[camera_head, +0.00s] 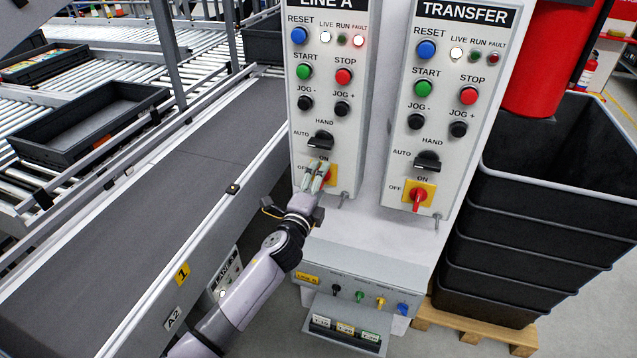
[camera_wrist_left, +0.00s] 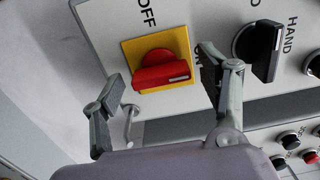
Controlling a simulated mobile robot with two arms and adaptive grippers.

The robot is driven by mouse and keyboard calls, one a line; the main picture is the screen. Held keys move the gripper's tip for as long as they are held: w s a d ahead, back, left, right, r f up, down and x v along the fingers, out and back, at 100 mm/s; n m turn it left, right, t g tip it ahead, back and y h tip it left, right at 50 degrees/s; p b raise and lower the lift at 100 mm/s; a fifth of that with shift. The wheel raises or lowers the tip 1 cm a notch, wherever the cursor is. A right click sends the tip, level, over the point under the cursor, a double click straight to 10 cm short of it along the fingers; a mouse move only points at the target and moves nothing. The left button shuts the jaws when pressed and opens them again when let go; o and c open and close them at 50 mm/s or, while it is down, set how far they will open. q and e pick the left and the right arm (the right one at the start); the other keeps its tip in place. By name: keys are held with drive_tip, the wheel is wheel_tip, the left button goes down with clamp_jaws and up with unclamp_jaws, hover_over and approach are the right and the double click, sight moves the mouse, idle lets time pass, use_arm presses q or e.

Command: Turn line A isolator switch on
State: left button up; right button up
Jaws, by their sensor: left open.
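The line A isolator switch is a red knob on a yellow plate. In the left wrist view the knob (camera_wrist_left: 160,75) shows clearly, with its white mark pointing to the ON side, away from OFF. In the head view its yellow plate (camera_head: 333,176) is partly hidden behind my left gripper (camera_head: 318,178). In the left wrist view my left gripper (camera_wrist_left: 162,80) is open, one finger on either side of the knob, with gaps showing. My right gripper is not in view.
The black HAND/AUTO selector (camera_head: 321,140) sits just above the isolator. The TRANSFER panel (camera_head: 440,110) with its own red isolator (camera_head: 417,199) stands to the right. A conveyor (camera_head: 150,190) runs along the left. Black stacked bins (camera_head: 535,200) stand at the right.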

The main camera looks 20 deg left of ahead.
use_arm(q)
drive_tip(key=s, duration=1.2)
drive_tip(key=shift+a, duration=0.2)
drive_tip(key=s+a+f+n+g, duration=0.1)
drive_tip(key=s+f+n+g, duration=0.25)
drive_tip(key=f, duration=0.85)
drive_tip(key=s+a+f+n+g, duration=0.15)
drive_tip(key=s+f, duration=0.35)
drive_tip(key=f, duration=0.7)
drive_tip(key=s+a+f+n+g, duration=0.1)
drive_tip(key=s+f+n+g, duration=0.3)
drive_tip(key=f, duration=0.8)
drive_tip(key=s+f+n+g, duration=0.2)
drive_tip(key=s+f, duration=0.4)
drive_tip(key=s, duration=0.6)
drive_tip(key=s+f+n+g, duration=0.2)
drive_tip(key=s+f, duration=0.5)
drive_tip(key=s, duration=0.5)
drive_tip(key=s+f+n+g, duration=0.3)
drive_tip(key=s+f, duration=0.3)
drive_tip(key=s, duration=0.6)
drive_tip(key=shift+d+f+g+y, duration=0.2)
drive_tip(key=shift+g+y, duration=0.1)
drive_tip(key=shift+g, duration=0.2)
drive_tip(key=shift+c, duration=0.4)
